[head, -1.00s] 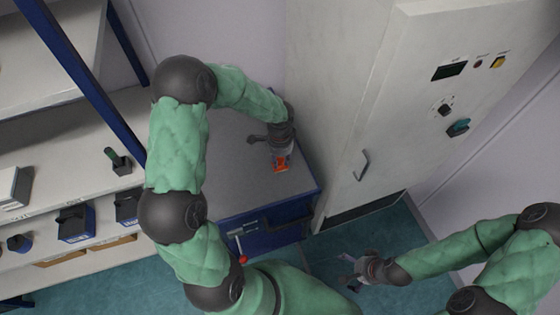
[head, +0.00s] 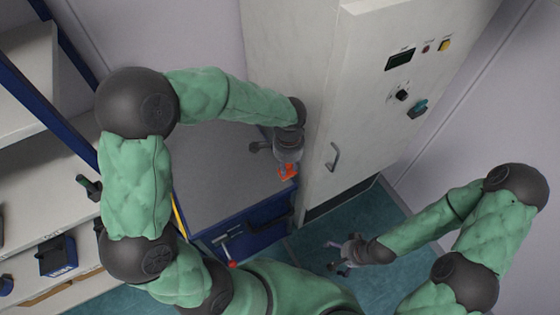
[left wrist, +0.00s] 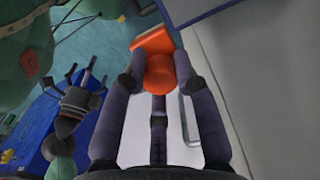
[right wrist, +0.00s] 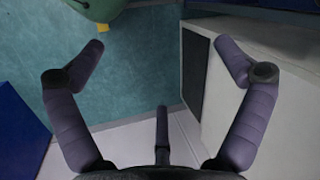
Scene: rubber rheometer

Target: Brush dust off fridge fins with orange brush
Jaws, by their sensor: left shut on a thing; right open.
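My left gripper (head: 288,162) is shut on the orange brush (head: 287,171), above the front right part of the grey-topped blue cabinet, close beside the tall white cabinet. In the left wrist view the brush (left wrist: 157,68) points away from the closed fingers. The tall white cabinet (head: 365,110), which appears to be the fridge, has a dark panel (head: 341,197) low on its front. This dark panel also shows in the right wrist view (right wrist: 194,72); fins and dust are too small to make out. My right gripper (head: 345,254) is open and empty, low over the floor in front of the cabinet.
The grey top (head: 220,165) of the blue cabinet (head: 250,225) is mostly clear. A red-tipped lever (head: 228,246) sticks out at its front. The tall cabinet has a door handle (head: 333,157). Shelves stand at the left; teal floor (head: 365,215) is open in front.

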